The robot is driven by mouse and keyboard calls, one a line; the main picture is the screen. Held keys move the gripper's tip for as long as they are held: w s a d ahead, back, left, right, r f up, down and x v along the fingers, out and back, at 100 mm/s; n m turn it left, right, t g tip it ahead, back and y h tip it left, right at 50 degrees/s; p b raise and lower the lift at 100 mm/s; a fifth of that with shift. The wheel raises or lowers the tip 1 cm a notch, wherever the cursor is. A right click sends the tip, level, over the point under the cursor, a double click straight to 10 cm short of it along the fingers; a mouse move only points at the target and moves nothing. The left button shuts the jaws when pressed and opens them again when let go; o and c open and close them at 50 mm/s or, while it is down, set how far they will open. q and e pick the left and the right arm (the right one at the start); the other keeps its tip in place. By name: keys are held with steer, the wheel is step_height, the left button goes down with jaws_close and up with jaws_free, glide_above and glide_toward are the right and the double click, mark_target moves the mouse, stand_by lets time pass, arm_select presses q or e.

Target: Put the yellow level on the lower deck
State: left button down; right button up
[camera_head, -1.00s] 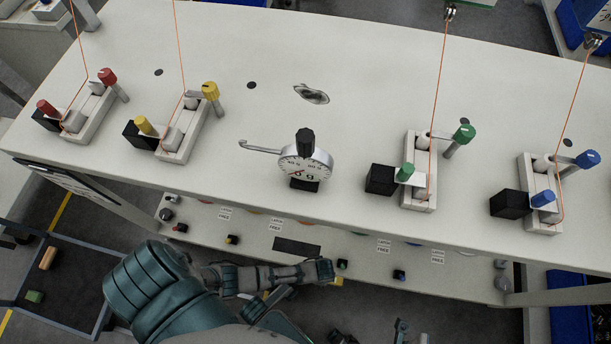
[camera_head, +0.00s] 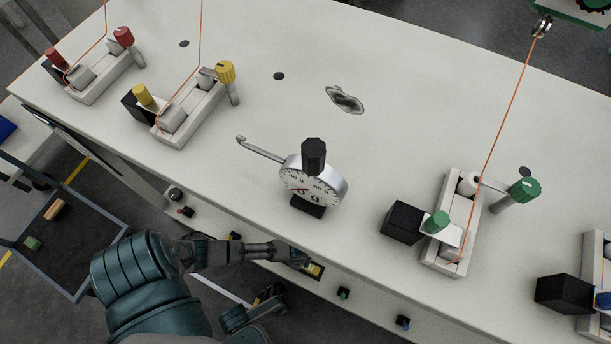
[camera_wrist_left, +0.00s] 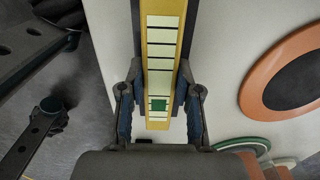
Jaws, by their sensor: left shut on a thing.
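The yellow level (camera_head: 314,270) is in my left gripper (camera_head: 305,264), at the front edge of the lower deck in the head view. The left wrist view shows the level (camera_wrist_left: 162,60) as a long yellow bar with pale blocks and a green square, between the two fingers of my left gripper (camera_wrist_left: 159,108). The fingers are shut on it. The lower deck (camera_head: 365,307) is a pale shelf below the white upper tabletop. I cannot tell whether the level touches it. Dark parts of mine show below the left forearm; I cannot make out the right gripper's jaws.
The white upper tabletop (camera_head: 410,130) overhangs the lower deck. It carries a dial gauge (camera_head: 313,185) and clamp units with red, yellow, green and blue knobs. A dark tray (camera_head: 62,225) is at left.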

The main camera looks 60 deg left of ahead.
arm_select(q)
steer(key=shift+w, duration=0.1)
steer(key=shift+r, duration=0.15)
steer(key=shift+f, duration=0.25)
steer(key=c, duration=0.8)
jaws_free()
steer(key=shift+r, duration=0.1)
